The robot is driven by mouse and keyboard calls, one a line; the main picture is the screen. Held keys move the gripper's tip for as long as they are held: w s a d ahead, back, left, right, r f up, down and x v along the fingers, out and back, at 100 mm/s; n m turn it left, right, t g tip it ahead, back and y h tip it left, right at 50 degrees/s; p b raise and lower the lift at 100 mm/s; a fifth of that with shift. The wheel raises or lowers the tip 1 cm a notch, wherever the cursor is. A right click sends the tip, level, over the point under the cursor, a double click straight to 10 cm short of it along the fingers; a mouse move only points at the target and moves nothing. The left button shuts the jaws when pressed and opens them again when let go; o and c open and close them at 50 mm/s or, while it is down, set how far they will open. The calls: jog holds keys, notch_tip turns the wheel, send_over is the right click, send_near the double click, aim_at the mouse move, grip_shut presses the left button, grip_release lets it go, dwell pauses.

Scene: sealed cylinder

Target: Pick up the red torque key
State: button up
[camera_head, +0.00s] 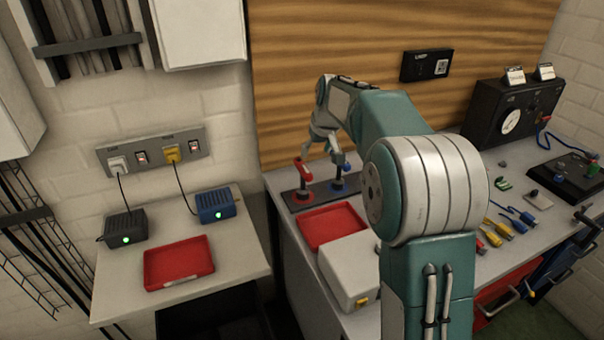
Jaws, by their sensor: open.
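The red torque key (304,172) stands upright in the red-ringed place of a dark stand (322,194) at the back left of the workbench. A blue key (341,182) stands to its right on the same stand. My gripper (322,152) is at the end of my arm, which reaches over the bench. It is open and just above and right of the red key's top. Whether a finger touches the red key cannot be told from this angle.
A red tray (332,226) and a white box (346,267) lie in front of the stand. Screwdrivers (497,228) and a black gauge box (509,115) are at right. A side table (110,287) holds another red tray (179,262) and two small powered boxes.

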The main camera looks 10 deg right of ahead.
aim_at(302, 166)
jog(key=a+f, duration=0.1)
jog(key=w+a+f, duration=0.1)
jog(key=f, duration=0.1)
jog(key=w+a+f, duration=0.1)
jog(key=a+f, duration=0.1)
jog(key=shift+w+a+f, duration=0.1)
jog(key=shift+w+f, duration=0.05)
jog(key=shift+w, duration=0.05)
jog(key=shift+w+d+f, duration=0.25)
jog(key=shift+d+f, duration=0.3)
jog(key=shift+w+d+f, duration=0.2)
jog(key=shift+d+f, duration=0.3)
jog(key=shift+d+r, duration=0.1)
jog(key=shift+d, duration=0.05)
jog(key=shift+a, duration=0.9)
jog(key=shift+d+f, duration=0.25)
jog(key=shift+d, duration=0.4)
jog(key=shift+a, duration=0.3)
grip_shut()
jog(key=shift+a, duration=0.1)
